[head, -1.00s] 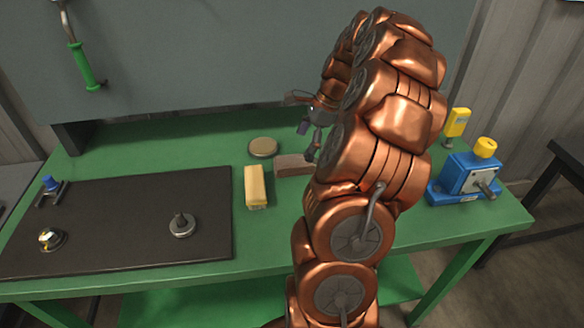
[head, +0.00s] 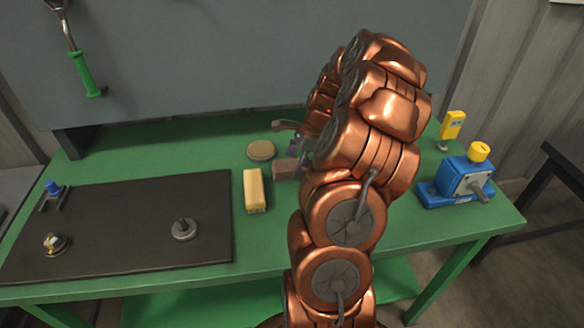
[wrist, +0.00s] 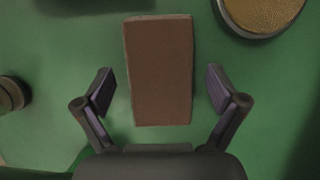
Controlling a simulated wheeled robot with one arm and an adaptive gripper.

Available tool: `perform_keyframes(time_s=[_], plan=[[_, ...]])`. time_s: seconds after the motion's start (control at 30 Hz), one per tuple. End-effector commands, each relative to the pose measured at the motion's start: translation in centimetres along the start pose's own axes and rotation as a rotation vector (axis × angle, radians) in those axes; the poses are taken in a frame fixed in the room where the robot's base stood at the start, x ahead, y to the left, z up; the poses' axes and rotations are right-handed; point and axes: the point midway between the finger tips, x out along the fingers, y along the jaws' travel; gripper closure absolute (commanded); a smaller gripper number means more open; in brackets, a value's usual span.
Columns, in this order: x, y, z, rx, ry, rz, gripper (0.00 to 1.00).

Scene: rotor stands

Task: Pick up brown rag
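The brown rag (wrist: 160,72) is a flat brown rectangular block on the green table. In the wrist view it lies upright in the picture, between and ahead of the fingers of my gripper (wrist: 162,92). The gripper is open, with a visible gap between each finger and the rag's sides. In the head view the rag (head: 285,170) shows to the right of the yellow block, and its right part is hidden by my copper arm. My gripper (head: 292,143) is low over the table beside the rag there, partly hidden by the arm.
A yellow block (head: 254,191) stands left of the rag. A round tan-topped disc (head: 261,150) lies behind it and also shows in the wrist view (wrist: 262,12). A black mat (head: 130,225) with several small parts is at left. A blue machine (head: 460,180) stands at right.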

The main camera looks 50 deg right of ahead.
Motion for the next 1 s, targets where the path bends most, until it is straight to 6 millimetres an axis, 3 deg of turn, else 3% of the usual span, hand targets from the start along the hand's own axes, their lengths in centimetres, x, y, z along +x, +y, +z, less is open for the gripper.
perform_keyframes(time_s=[0.07,0.57,0.83,1.0], plan=[[0.0,0.0,0.0,0.0,0.0,0.0,0.15],[0.0,0.0,0.0,0.0,0.0,0.001,0.67],[-0.1,0.0,0.1,0.0,0.0,0.001,0.68],[-1.6,-0.1,0.6,-0.001,0.0,-0.002,0.68]])
